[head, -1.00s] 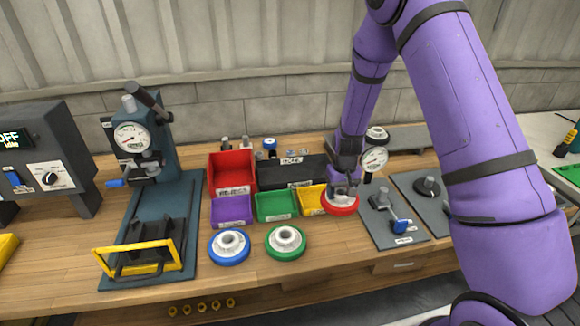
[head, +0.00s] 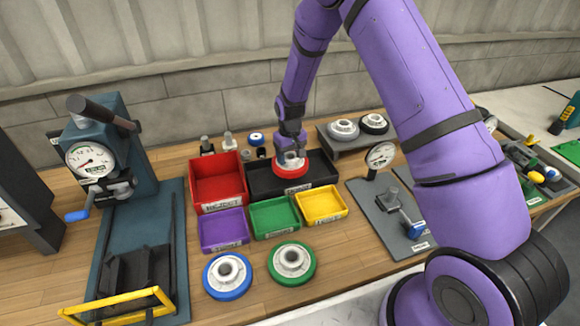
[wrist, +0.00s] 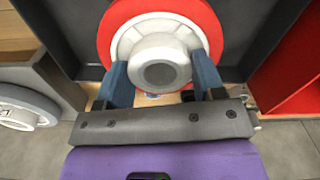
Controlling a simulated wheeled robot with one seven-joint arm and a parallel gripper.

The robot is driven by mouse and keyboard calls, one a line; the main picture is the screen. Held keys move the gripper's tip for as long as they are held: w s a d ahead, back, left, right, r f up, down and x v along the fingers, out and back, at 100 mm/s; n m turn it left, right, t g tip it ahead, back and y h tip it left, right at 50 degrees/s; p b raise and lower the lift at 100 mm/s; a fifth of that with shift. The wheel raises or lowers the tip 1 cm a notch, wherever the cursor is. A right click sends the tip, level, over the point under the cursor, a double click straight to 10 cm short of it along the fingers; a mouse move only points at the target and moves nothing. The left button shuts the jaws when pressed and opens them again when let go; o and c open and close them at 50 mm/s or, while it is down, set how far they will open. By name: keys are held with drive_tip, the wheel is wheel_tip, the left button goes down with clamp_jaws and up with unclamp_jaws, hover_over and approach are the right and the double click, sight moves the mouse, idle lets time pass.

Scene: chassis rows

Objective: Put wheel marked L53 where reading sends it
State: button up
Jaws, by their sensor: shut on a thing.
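A red-rimmed wheel with a grey hub (head: 291,172) is at the black tray (head: 262,182). My gripper (head: 291,152) is shut on its hub. In the wrist view the hub (wrist: 160,62) sits between my two blue-grey fingers (wrist: 162,82), with the tray behind the red rim. I cannot tell whether the wheel touches the tray floor. No L53 mark is readable on it. A blue wheel (head: 228,276) and a green wheel (head: 291,262) lie on the bench in front. Two more wheels (head: 343,129) (head: 373,123) stand on a grey riser.
The red bin (head: 218,184), labelled REJECT, stands left of the black tray. Purple (head: 223,229), green (head: 274,217) and yellow (head: 320,205) bins line the front. A dial gauge (head: 380,156) stands right and a press (head: 105,150) left. Bare bench shows around the front wheels.

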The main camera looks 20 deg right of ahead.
sight(290, 165)
drive_tip(key=shift+f, duration=2.15)
drive_tip(key=shift+f, duration=0.15)
drive_tip(key=o, duration=1.3)
